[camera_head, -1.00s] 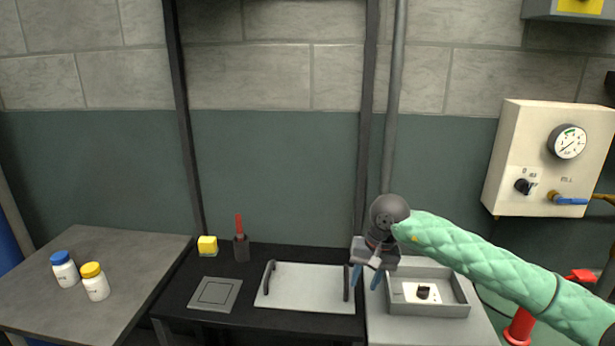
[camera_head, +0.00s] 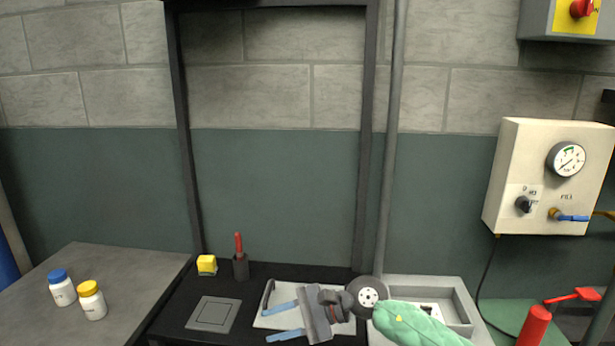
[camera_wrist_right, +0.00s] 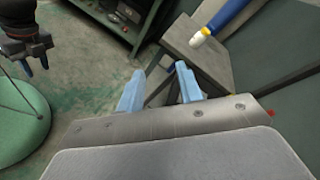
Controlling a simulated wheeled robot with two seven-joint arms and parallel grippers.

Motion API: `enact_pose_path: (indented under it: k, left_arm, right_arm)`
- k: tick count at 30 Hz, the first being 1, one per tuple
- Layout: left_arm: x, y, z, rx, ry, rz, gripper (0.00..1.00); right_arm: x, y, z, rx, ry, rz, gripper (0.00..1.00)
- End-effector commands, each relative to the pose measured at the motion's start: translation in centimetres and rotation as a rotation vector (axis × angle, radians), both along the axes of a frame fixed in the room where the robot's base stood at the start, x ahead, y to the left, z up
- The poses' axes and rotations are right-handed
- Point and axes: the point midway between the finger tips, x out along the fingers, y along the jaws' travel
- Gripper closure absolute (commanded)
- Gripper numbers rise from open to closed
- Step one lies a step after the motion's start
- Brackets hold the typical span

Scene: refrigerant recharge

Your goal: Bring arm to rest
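My right gripper (camera_head: 267,324) points left in the head view, over the front of the grey tray with dark handles (camera_head: 268,318). Its two blue fingers are apart with nothing between them. The right wrist view also shows the open right gripper (camera_wrist_right: 158,84), with floor and a table behind it. My right arm, in its green sleeve (camera_head: 425,326), comes in from the bottom right. My left gripper (camera_wrist_right: 34,66) shows small at the upper left of the right wrist view, its blue fingers pointing down; its opening is hard to judge. It is not in the head view.
Two white bottles with a blue cap (camera_head: 61,287) and yellow cap (camera_head: 91,300) stand on the left table (camera_head: 130,262). A yellow block (camera_head: 206,265) and a red-handled tool in a holder (camera_head: 240,262) stand at the back. A gauge panel (camera_head: 520,150) hangs at right.

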Motion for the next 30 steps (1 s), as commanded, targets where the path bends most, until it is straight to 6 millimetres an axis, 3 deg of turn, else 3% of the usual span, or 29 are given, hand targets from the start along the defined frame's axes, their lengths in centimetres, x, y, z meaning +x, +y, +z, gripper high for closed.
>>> enact_pose_path:
  k: [3,7,12,16,23,30]
  left_arm:
    - [0.0,0.0,0.0,0.000,0.000,0.000,0.64]
    - [0.0,0.0,0.0,0.000,0.000,0.000,0.64]
    - [0.0,0.0,0.0,0.000,0.000,0.000,0.64]
    - [0.0,0.0,0.0,0.000,0.000,0.000,0.64]
    - [0.0,0.0,0.0,0.000,0.000,0.000,0.64]
    - [0.0,0.0,0.0,0.000,0.000,0.000,0.64]
  right_arm:
    - [-1.2,1.6,2.3,0.215,0.211,-0.089,0.64]
    - [-1.3,1.8,4.8,0.442,0.462,-0.189,0.64]
    - [-0.3,0.2,6.8,0.729,0.814,-0.313,0.64]
    - [0.9,-2.3,6.8,0.943,1.095,-0.407,0.64]
    - [2.7,-8.0,3.0,1.318,1.597,-0.569,0.64]
    - [1.8,-14.1,-5.2,1.721,2.100,-0.749,0.64]
